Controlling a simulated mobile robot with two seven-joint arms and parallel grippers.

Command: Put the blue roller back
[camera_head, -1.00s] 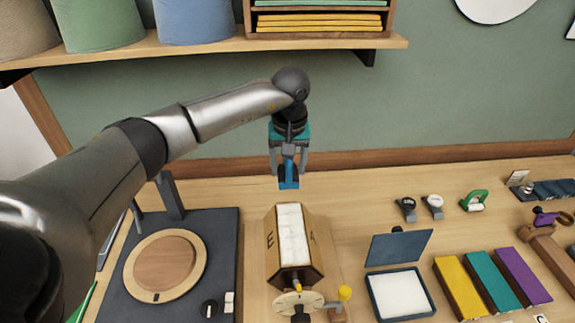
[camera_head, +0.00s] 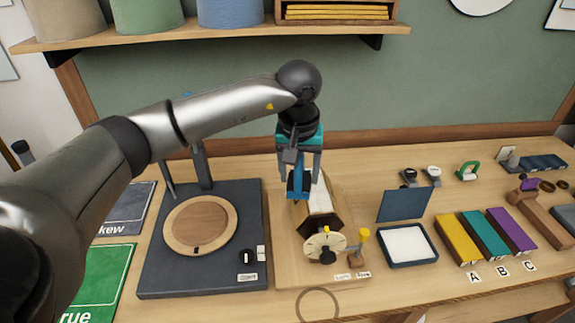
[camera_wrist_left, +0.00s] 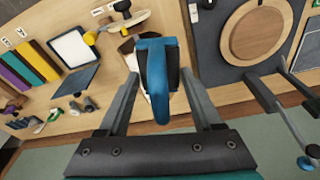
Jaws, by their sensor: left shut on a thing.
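The blue roller (camera_head: 296,187), with a blue frame and a dark part inside it, hangs below my left gripper (camera_head: 304,172). The gripper is shut on it. In the wrist view, the blue roller (camera_wrist_left: 157,85) lies between the two fingers of my left gripper (camera_wrist_left: 160,100). In the head view it overlaps the wooden drum device (camera_head: 338,218) with a white face; I cannot tell whether they touch. A dark blue stand (camera_head: 545,162) is at the far right back. My right gripper is not in view.
The turntable base (camera_head: 160,275) stands left of the drum. To the right are an open pad box (camera_head: 408,262), yellow, teal and purple blocks (camera_head: 485,238), and small tools including a green-handled one (camera_head: 468,170). A shelf (camera_head: 215,35) hangs above.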

